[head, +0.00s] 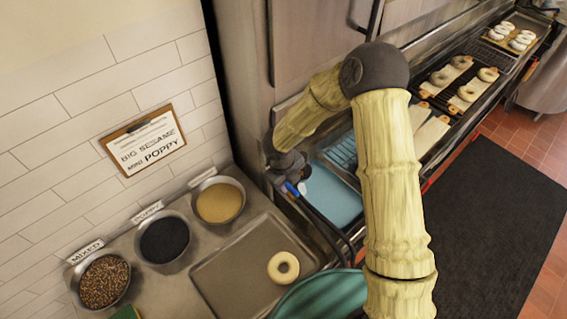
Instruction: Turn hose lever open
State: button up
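My gripper (290,172) is at the end of my yellow, bamboo-like arm, in front of the steel housing at the centre of the head view. A small blue piece (292,188), perhaps the hose lever, shows right at my gripper's fingers. A dark hose (325,222) runs from there down to the right. The gripper is small and dark here, and its fingers blend with the fittings. I cannot tell whether it is open, shut or touching the blue piece. The lever's position cannot be made out.
A steel tray (225,275) with one bagel (283,267) lies below. Bowls of mixed seeds (104,282), poppy (164,240) and sesame (219,202) stand at left. A teal round thing (320,296) is at the bottom. Boards with bagels (457,70) line the right counter.

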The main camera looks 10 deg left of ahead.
notch_tip(320, 180, up, 16)
jog(key=s+a+b, duration=0.1)
jog(key=s+a, duration=0.1)
jog(key=shift+s+f, duration=0.15)
jog(key=shift+f, duration=0.1)
jog(key=s+d+f+n+b, duration=0.1)
jog(key=s+d+n+b, duration=0.1)
jog(key=d+n, duration=0.5)
jog(key=s+d+f+n+y+b, duration=0.1)
jog(key=s+d+n, duration=0.4)
jog(key=n, duration=0.5)
jog(key=s+d+f+n+t+b, duration=0.1)
jog(key=s+d+f+n+b, duration=0.2)
jog(key=d+n, duration=0.6)
jog(key=shift+s+d+b, duration=0.5)
jog(key=shift+d+b, duration=0.05)
jog(key=shift+d, duration=0.05)
